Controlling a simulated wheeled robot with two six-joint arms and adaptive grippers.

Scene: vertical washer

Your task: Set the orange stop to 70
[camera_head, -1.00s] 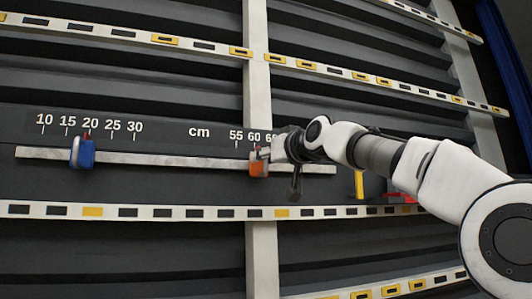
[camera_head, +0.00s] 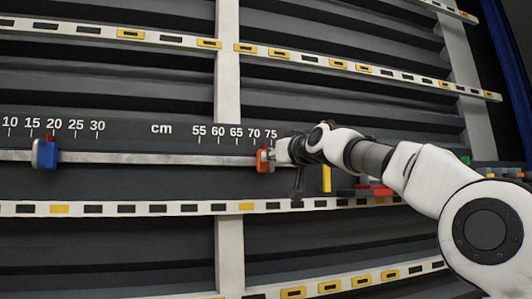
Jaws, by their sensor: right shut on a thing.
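The orange stop (camera_head: 262,159) sits on the pale horizontal rail (camera_head: 150,158), under the printed cm scale (camera_head: 235,132). It appears between the 70 and 75 marks, though the arm and the viewing angle make the exact reading hard to tell. My right gripper (camera_head: 273,157) comes in from the right and is shut on the orange stop; its fingers are mostly hidden by the wrist. A blue stop (camera_head: 46,153) sits on the same rail at the left, near the 20 mark. My left gripper is not in view.
White slotted rails (camera_head: 150,209) run across the dark ridged panel above and below the scale. A pale vertical post (camera_head: 229,80) stands behind the rail. A yellow piece (camera_head: 326,178) and a red piece (camera_head: 375,189) are under my right forearm. The rail between the stops is clear.

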